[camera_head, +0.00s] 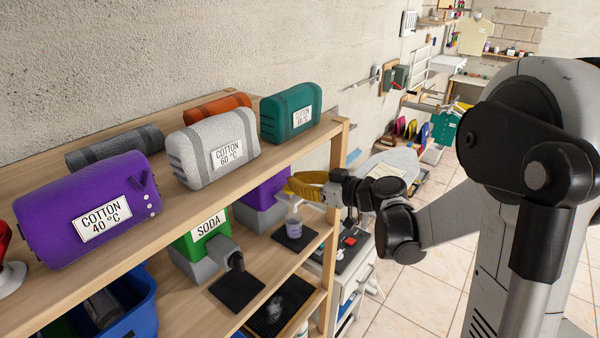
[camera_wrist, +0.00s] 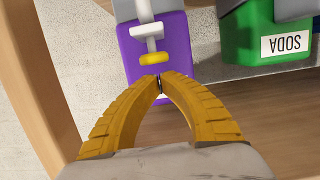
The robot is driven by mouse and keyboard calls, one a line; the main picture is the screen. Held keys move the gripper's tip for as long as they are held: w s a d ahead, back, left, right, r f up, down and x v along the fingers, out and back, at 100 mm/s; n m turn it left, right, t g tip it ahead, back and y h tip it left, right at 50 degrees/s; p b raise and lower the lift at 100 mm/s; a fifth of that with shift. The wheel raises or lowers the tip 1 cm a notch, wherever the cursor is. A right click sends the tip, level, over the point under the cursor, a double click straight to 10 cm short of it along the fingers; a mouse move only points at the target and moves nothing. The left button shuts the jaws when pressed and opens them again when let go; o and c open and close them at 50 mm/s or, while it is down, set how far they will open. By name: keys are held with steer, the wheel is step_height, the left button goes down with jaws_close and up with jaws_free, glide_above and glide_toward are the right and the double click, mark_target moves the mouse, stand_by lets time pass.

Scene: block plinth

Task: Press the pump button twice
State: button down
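A purple container (camera_head: 266,190) with a grey base stands on the lower shelf, partly hidden by the upper shelf and my gripper. In the wrist view the purple container (camera_wrist: 178,38) has a white pump piece (camera_wrist: 147,30) in front of it, with a yellow oval button (camera_wrist: 155,58). A small pale bottle (camera_head: 293,226) stands on a dark mat below my gripper in the head view. My gripper (camera_head: 290,187) has yellow ribbed fingers. In the wrist view its fingertips (camera_wrist: 160,80) meet, with no object seen held, just short of the yellow button. I cannot tell whether they touch it.
A green SODA container (camera_head: 203,240) with a grey spout stands left of the purple one. The upper shelf (camera_head: 190,205) holds several cloth rolls, including a green one (camera_head: 290,111) above my gripper. A wooden shelf post (camera_head: 338,165) is close to my gripper.

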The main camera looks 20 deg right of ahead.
mark_target(296, 201)
steer(key=shift+f, duration=0.3)
step_height(296, 201, down, 3)
steer(key=b, duration=0.3)
steer(key=shift+r, duration=0.3)
steer(key=r+p, duration=0.1)
steer(key=r, duration=0.1)
steer(key=r+p, duration=0.2)
steer(key=shift+w+a+r, duration=0.1)
steer(key=shift+a+r, duration=0.1)
steer(key=shift+r, duration=0.15)
steer(key=b+v, duration=0.1)
steer(key=v, duration=0.9)
steer(key=shift+f, duration=0.35)
steer(key=shift+d, duration=0.1)
